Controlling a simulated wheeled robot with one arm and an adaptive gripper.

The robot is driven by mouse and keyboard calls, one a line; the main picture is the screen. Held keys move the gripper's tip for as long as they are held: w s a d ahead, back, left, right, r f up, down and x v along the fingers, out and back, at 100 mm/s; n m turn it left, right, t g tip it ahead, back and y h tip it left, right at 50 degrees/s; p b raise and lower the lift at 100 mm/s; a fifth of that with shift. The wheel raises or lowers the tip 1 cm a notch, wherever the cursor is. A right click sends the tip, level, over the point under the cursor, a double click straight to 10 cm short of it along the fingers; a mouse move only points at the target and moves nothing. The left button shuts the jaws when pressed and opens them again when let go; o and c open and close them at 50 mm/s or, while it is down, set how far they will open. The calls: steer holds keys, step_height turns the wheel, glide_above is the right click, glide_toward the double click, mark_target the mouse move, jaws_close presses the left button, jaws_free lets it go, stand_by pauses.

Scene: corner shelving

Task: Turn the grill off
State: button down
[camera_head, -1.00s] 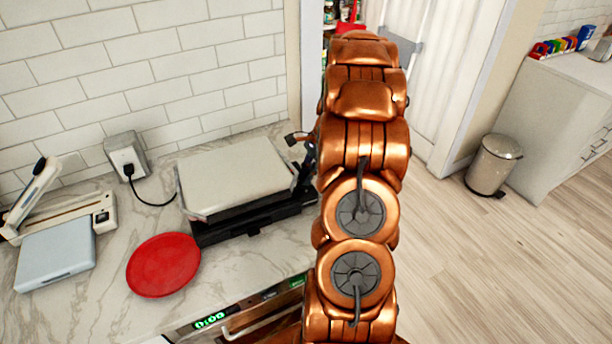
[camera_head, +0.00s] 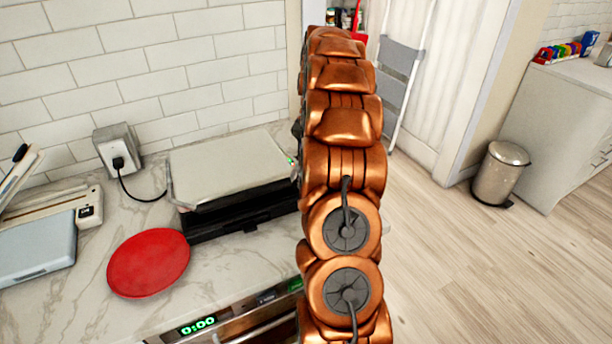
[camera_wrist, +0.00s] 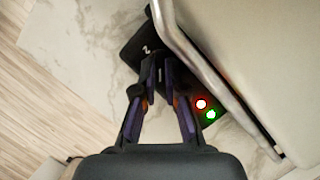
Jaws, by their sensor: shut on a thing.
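The grill (camera_head: 230,170) sits closed on the marble counter, with a pale flat lid and a black base. In the wrist view, the lid's metal edge (camera_wrist: 190,55) runs down the right side. Beside it is the grill's dark control panel (camera_wrist: 133,52) with a white mark. A red light (camera_wrist: 201,104) and a green light (camera_wrist: 211,114) glow on it. My gripper (camera_wrist: 157,72) is over this panel, its fingertips close together around what seems to be the grill's knob, mostly hidden between them. In the head view my arm hides the gripper.
A red plate (camera_head: 148,263) lies left of the grill. A wall socket (camera_head: 118,148) with the plugged black cord is behind it. A pale blue scale-like box (camera_head: 38,248) is at far left. A metal bin (camera_head: 499,172) stands on the open floor at right.

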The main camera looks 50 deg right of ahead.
steer(key=n+b, duration=0.1)
steer(key=n, duration=0.1)
steer(key=n+g+h+b, duration=0.1)
steer(key=n+b, duration=0.1)
steer(key=n, duration=0.1)
steer(key=shift+w+a+n+g, duration=0.2)
steer(key=shift+w+n+g, duration=0.05)
steer(key=shift+n+g, duration=0.05)
stand_by(0.4)
steer(key=c, duration=1.2)
jaws_free()
steer(key=shift+c, duration=0.2)
steer(key=shift+h, duration=0.3)
steer(key=shift+r, duration=0.1)
